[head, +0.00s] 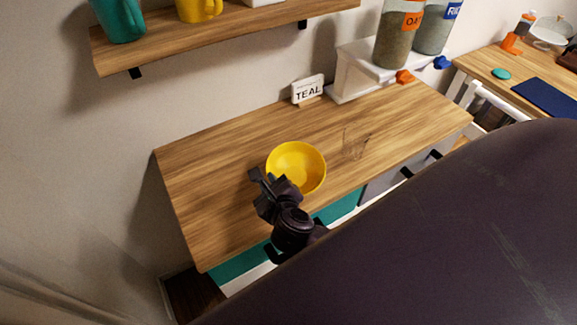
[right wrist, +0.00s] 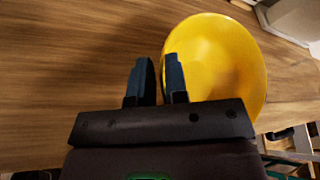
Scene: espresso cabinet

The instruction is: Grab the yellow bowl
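The yellow bowl (head: 297,160) stands upright and looks empty on the wooden cabinet top, near its front edge. My right gripper (head: 263,180) is at the bowl's near left rim in the head view. In the right wrist view the bowl (right wrist: 225,65) lies right of centre, and its left rim runs behind the right finger. The gripper's two fingers (right wrist: 157,75) are apart with a narrow gap between them. I cannot tell whether the rim is between the fingers; nothing visible is gripped. My left gripper is not in view.
A TEAL sign (head: 308,90) and a white stand (head: 352,75) with grain jars (head: 397,35) are at the back. A shelf (head: 220,35) with a teal mug (head: 120,20) and a yellow mug (head: 199,9) hangs above. The wooden top (head: 215,165) is clear left of the bowl.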

